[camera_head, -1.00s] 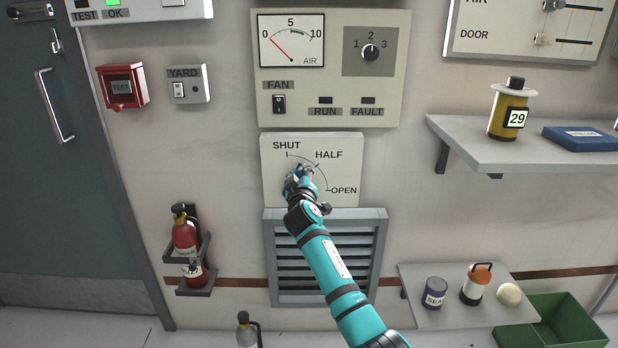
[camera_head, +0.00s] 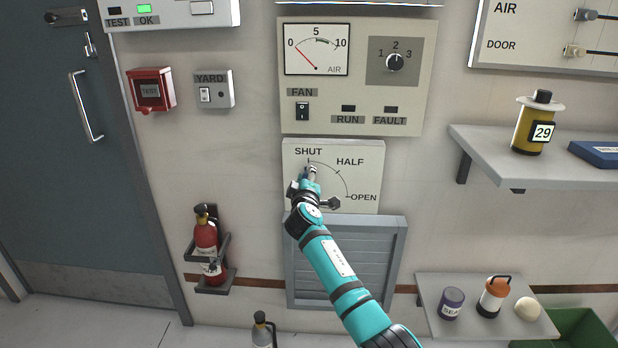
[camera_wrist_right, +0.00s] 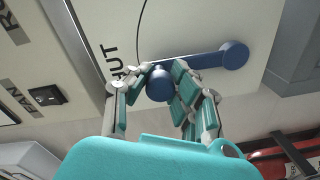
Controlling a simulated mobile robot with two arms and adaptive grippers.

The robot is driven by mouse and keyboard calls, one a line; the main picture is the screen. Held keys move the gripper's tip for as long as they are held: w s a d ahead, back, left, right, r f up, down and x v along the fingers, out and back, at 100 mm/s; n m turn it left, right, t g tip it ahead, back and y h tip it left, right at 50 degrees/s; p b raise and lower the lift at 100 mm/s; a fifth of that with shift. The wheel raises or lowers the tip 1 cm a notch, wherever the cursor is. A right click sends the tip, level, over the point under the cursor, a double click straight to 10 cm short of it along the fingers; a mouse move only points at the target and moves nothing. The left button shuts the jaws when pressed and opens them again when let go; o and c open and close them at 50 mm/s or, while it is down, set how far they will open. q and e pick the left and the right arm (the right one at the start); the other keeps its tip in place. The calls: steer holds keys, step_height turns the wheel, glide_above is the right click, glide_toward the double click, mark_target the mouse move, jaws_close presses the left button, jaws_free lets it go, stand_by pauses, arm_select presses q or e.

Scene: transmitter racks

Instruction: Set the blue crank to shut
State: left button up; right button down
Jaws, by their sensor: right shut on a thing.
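The blue crank (camera_wrist_right: 208,61) shows in the right wrist view on a pale dial plate. Its arm runs from a round hub to a blue knob at its free end. My right gripper (camera_wrist_right: 162,82) is shut around that knob. In the head view my right gripper (camera_head: 309,176) is just below the SHUT mark on the dial plate (camera_head: 365,150), and it hides most of the crank. The crank's free end is close to the SHUT mark; the exact alignment is hidden. My left gripper is not in view.
Below the dial, the grey louvre (camera_head: 385,265) has its slats lying flat and closed. A control panel (camera_head: 430,75) is above. A fire extinguisher (camera_head: 206,243) hangs to the left. Shelves stand to the right, one with a yellow canister (camera_head: 528,125) near its edge.

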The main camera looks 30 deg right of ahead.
steer(key=shift+a+f, duration=0.2)
steer(key=shift+f, duration=0.1)
steer(key=c, duration=1.6)
jaws_free()
steer(key=o, duration=0.5)
steer(key=shift+a+r, duration=0.1)
steer(key=shift+r, duration=0.05)
steer(key=shift+o, duration=0.2)
steer(key=shift+r, duration=0.1)
steer(key=v, duration=1.2)
